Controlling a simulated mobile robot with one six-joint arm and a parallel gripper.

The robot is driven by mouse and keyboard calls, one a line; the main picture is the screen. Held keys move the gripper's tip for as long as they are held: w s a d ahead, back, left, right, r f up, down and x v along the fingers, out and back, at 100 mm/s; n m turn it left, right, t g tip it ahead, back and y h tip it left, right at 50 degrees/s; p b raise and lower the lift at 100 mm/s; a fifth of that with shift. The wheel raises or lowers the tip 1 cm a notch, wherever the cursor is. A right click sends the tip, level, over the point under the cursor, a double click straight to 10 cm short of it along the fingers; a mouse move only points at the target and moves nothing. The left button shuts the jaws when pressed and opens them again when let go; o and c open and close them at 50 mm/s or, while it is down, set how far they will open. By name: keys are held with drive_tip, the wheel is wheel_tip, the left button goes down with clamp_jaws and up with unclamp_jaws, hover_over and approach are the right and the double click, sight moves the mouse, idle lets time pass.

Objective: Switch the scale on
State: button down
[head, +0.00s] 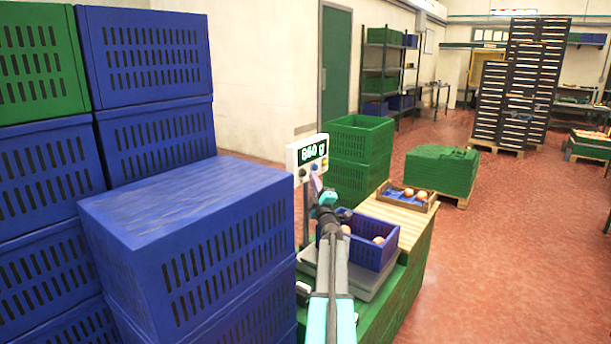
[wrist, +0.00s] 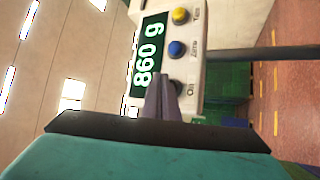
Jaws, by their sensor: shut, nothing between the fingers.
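The scale's white display head (head: 291,158) stands on a post, and its lit screen (head: 313,152) shows digits. In the wrist view the display head (wrist: 196,105) appears turned sideways, and its screen (wrist: 148,52) reads 860 g. Beside the screen are a yellow button (wrist: 180,15), a blue button (wrist: 177,48) and a dark button (wrist: 176,87). My gripper (wrist: 162,82) is shut and empty, its tips at the dark button and partly covering it. I cannot tell whether they touch. My gripper (head: 316,184) also shows just below the display head in the head view.
A blue crate (head: 372,256) with oranges sits on the scale's grey platform (head: 378,288). A brown tray (head: 382,194) with oranges is behind it on the wooden top (head: 402,222). Stacked blue crates (head: 215,235) stand close on the left. Red floor (head: 500,260) is free on the right.

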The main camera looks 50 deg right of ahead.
drive_tip(key=shift+s, duration=2.35)
